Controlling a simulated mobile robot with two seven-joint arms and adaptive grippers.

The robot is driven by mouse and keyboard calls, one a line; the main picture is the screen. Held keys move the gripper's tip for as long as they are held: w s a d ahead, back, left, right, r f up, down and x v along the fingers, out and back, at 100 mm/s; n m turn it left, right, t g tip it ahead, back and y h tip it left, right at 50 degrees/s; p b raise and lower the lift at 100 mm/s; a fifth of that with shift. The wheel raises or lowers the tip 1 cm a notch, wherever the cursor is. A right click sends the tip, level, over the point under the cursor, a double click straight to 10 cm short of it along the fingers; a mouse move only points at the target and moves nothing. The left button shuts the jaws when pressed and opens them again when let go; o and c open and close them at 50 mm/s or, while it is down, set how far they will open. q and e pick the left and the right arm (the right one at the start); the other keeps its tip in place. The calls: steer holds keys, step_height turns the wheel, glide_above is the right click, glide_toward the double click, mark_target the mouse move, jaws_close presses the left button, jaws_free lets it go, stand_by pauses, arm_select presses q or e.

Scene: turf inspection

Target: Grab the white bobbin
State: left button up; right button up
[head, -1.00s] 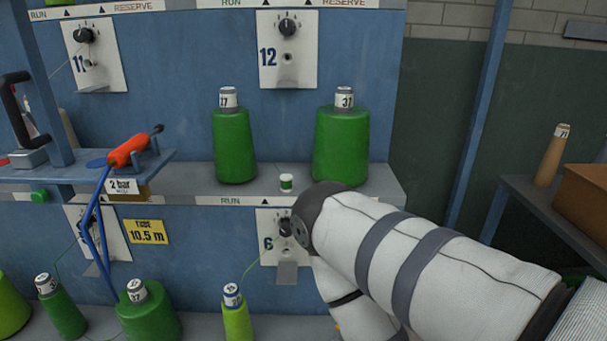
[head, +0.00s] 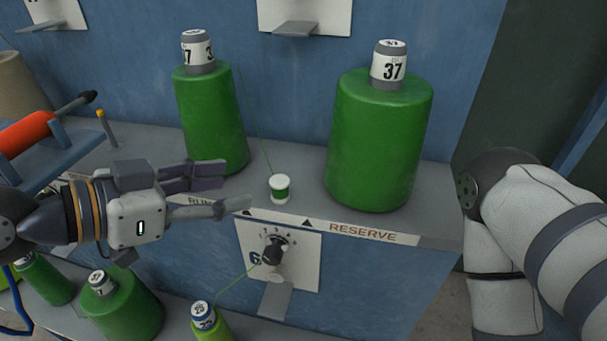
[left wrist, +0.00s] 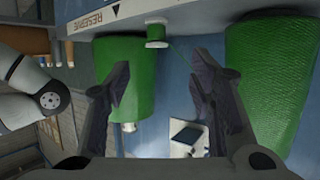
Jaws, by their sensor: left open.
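The white bobbin (head: 280,188), small with a band of green thread, stands upright on the grey shelf between two large green cones. In the left wrist view the bobbin (left wrist: 156,32) shows at the top, beyond and between the fingertips. My left gripper (head: 238,190) is open and empty, coming in from the left. Its fingers point at the bobbin but are a short way from it, not touching. The left gripper's two fingers also frame the middle of the left wrist view (left wrist: 160,85). My right arm shows at the right; its gripper is out of view.
A green cone (head: 211,120) stands behind and left of the bobbin, close to the left fingers. A bigger green cone (head: 378,145) stands to its right. The shelf edge has a RESERVE label (head: 362,233). Below is a dial plate (head: 280,255) with more cones lower down.

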mark_target(274, 183)
arm_select(q)
steer(key=x, duration=0.3)
steer(key=b+x, duration=0.1)
steer(key=x, duration=0.6)
steer(key=shift+s+d+f, duration=0.1)
steer(key=shift+d+f, duration=0.15)
steer(key=shift+d, duration=0.05)
steer(key=shift+r, duration=0.1)
steer(key=shift+c, duration=0.3)
arm_select(e)
steer(key=shift+s+a+f+g, duration=0.1)
steer(key=shift+s+f+g, duration=0.3)
steer(key=shift+s+f, duration=0.7)
arm_select(q)
steer(key=c, duration=1)
arm_select(e)
steer(key=shift+r, duration=0.1)
